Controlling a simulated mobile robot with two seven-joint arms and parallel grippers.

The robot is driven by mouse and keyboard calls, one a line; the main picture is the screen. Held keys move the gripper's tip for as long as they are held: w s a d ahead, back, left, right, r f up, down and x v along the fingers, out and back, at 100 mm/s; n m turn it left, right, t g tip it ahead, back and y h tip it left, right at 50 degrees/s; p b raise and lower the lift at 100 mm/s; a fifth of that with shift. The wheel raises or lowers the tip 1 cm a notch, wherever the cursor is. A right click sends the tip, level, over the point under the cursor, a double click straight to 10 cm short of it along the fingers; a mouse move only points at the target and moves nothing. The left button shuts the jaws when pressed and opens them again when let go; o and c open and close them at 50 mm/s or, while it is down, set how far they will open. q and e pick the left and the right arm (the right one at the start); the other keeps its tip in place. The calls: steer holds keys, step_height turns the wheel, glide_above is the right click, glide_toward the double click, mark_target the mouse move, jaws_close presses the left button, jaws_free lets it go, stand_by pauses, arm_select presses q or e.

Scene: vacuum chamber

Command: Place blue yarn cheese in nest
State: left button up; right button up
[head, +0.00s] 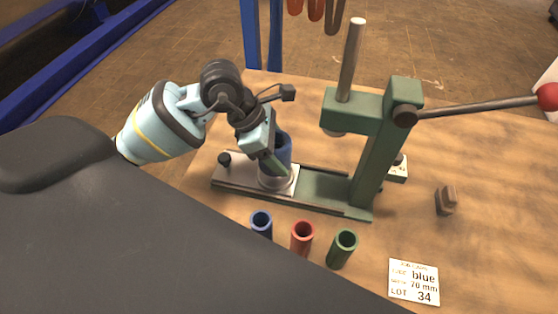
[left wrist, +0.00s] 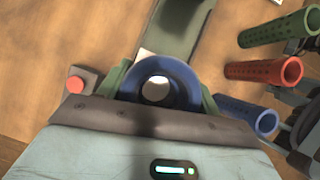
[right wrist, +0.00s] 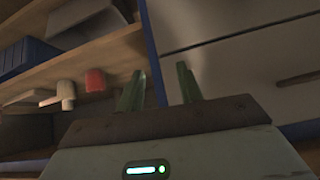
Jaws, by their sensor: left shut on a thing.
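The blue yarn cheese (head: 284,147) is a thick blue cylinder with a hole through its middle. In the left wrist view the blue yarn cheese (left wrist: 183,82) sits between the green fingers of my left gripper (left wrist: 160,88), which is shut on it. In the head view my left gripper (head: 272,158) holds it upright over the nest (head: 277,184), a pale metal cup on the press's sliding plate. Its lower end is at the cup's mouth, partly hidden by the finger; I cannot tell whether it is seated. My right gripper (right wrist: 158,88) is open and empty.
The green press (head: 375,150) with a steel ram (head: 351,60) and red-knobbed lever (head: 480,107) stands right of the nest. Blue (head: 261,222), red (head: 302,236) and green (head: 342,248) tubes stand in front. A card (head: 414,282) reads "blue 70 mm LOT 34".

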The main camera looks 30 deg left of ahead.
arm_select(q)
steer(key=shift+f, duration=1.85)
steer(key=shift+f, duration=0.1)
steer(key=o, duration=1.1)
steer(key=shift+r, duration=0.25)
steer(key=v, duration=1.1)
steer(key=shift+s+a+r, duration=0.1)
steer(key=shift+a+r, duration=0.1)
steer(key=shift+r, duration=0.15)
